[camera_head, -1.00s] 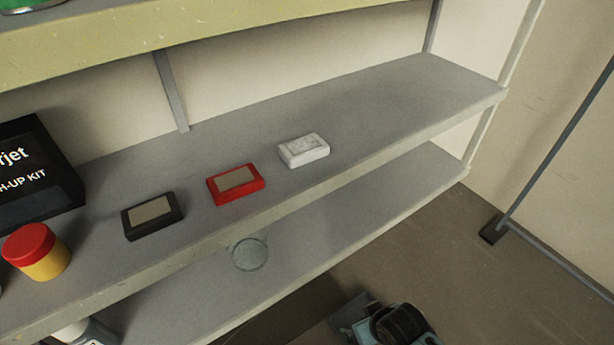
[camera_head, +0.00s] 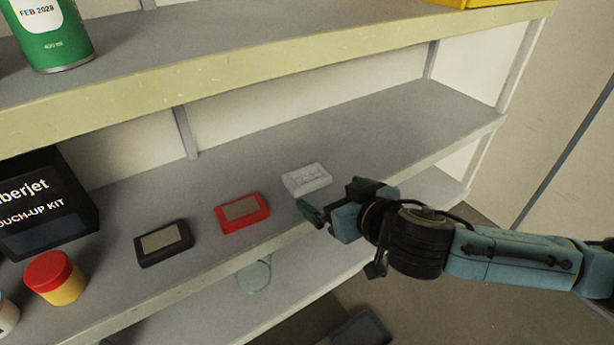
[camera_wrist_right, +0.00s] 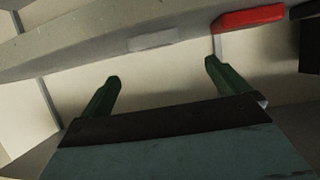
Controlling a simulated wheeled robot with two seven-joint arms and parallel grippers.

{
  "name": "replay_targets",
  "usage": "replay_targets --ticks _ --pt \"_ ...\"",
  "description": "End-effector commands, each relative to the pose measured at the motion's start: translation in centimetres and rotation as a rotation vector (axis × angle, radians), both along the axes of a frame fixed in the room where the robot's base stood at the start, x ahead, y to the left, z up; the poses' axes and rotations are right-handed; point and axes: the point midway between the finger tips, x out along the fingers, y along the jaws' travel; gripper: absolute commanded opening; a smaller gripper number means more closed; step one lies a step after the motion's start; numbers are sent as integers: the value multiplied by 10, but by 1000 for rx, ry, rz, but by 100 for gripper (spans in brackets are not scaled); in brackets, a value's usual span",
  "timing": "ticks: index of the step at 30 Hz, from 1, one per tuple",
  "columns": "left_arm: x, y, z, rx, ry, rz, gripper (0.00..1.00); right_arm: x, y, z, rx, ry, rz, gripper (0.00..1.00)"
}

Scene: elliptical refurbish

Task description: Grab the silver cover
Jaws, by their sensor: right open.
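The silver cover (camera_head: 306,179) looks like a pale, flat, small case lying on the middle shelf, to the right of a red case (camera_head: 242,212) and a black case (camera_head: 163,243). My right gripper (camera_head: 328,199) is open and empty at the shelf's front edge, just in front of and to the right of the silver cover, apart from it. In the right wrist view, my right gripper's green fingers (camera_wrist_right: 162,72) are spread. A pale grey patch, probably the silver cover (camera_wrist_right: 152,42), lies beyond them, with the red case (camera_wrist_right: 248,18) to its right. My left gripper is not in view.
A black box (camera_head: 45,205) and a red-lidded yellow jar (camera_head: 55,277) stand on the left of the middle shelf (camera_head: 410,115). The upper shelf (camera_head: 250,60) overhangs it, holding a green can (camera_head: 52,30). The middle shelf's right end is clear.

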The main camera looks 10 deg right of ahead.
Motion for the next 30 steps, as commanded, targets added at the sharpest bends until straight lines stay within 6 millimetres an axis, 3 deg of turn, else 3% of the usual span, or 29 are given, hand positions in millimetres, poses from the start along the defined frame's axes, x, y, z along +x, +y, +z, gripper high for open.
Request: replay_targets --ticks 5,18,30 --pt "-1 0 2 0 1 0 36 6 -5 7 11 -12 -4 100" --pt "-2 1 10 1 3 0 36 66 14 -19 12 -14 -5 100" --pt "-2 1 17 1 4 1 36 91 21 -34 10 -14 -4 100"
